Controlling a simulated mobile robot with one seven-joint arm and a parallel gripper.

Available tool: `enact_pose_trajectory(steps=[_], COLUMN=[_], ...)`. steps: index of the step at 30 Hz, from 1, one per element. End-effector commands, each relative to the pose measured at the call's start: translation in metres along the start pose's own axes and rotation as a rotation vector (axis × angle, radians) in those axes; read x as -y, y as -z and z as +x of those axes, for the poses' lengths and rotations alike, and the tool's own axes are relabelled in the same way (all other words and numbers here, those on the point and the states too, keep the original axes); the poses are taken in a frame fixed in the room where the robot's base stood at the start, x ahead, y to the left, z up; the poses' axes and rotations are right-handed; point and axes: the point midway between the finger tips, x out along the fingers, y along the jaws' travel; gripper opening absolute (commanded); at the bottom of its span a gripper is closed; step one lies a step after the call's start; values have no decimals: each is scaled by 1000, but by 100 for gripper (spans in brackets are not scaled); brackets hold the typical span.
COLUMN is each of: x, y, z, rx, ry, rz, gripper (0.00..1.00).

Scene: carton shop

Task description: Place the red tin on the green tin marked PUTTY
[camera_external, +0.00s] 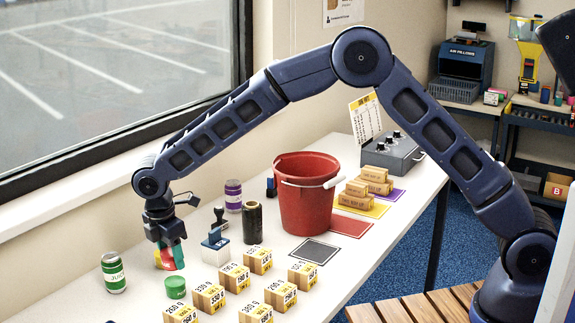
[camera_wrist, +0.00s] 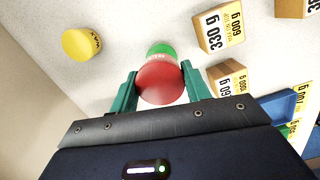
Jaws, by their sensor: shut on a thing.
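My gripper (camera_external: 169,257) is shut on the red tin (camera_wrist: 160,83), which sits between its two green fingers in the wrist view. In the external view the red tin is partly hidden by the fingers. The green tin (camera_external: 176,287) stands on the white table, just below and in front of my gripper, with a gap showing between them. In the wrist view the green tin (camera_wrist: 160,49) is partly covered by the red tin, and its lettering is only partly visible.
A yellow tin marked WAX (camera_wrist: 80,44) lies left in the wrist view. A green JUICE can (camera_external: 113,273) stands left of the green tin. A red bucket (camera_external: 304,195) is farther back.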

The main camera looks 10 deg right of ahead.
Motion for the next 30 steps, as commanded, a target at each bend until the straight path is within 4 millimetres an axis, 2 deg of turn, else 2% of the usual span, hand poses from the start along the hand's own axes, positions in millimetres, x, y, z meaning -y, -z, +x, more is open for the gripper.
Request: enact_pose_trajectory(steps=[10,22,23,26,30], x=[0,0,0,0,0], y=[5,5,5,5,5], z=[39,44,44,44,44], rx=[1,1,1,1,0], ry=[1,1,1,1,0], rz=[0,0,0,0,0], gripper=[23,23,49,69,69])
